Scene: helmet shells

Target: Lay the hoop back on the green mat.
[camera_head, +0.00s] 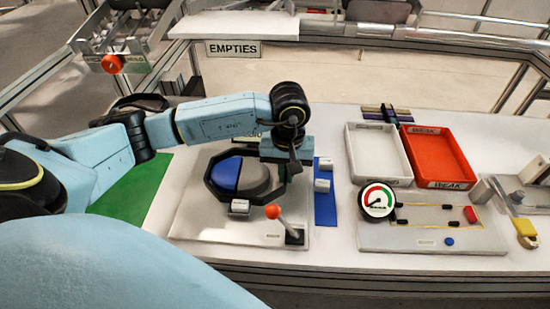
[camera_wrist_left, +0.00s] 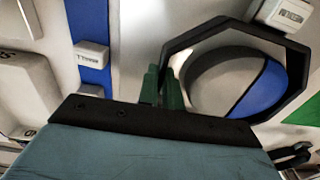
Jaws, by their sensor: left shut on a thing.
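The hoop (camera_head: 211,186) is a black eight-sided ring around a half-blue, half-grey dome (camera_head: 226,174) on the grey plate. The hoop (camera_wrist_left: 222,28) and the dome (camera_wrist_left: 222,80) also show in the left wrist view. My left gripper (camera_head: 287,172) is at the hoop's right side. In the left wrist view its green fingers (camera_wrist_left: 163,88) are shut on the hoop's near edge; the exact contact is partly hidden. The green mat (camera_head: 136,192) lies left of the plate, partly behind my left arm, with no hoop on its visible part. My right gripper is out of view.
An orange-knobbed lever (camera_head: 273,212) stands at the plate's front. A blue strip (camera_head: 325,205) with white blocks lies just right of the hoop. Further right are a white tray (camera_head: 350,155), a red tray (camera_head: 466,165) and a board with a round gauge (camera_head: 377,201).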

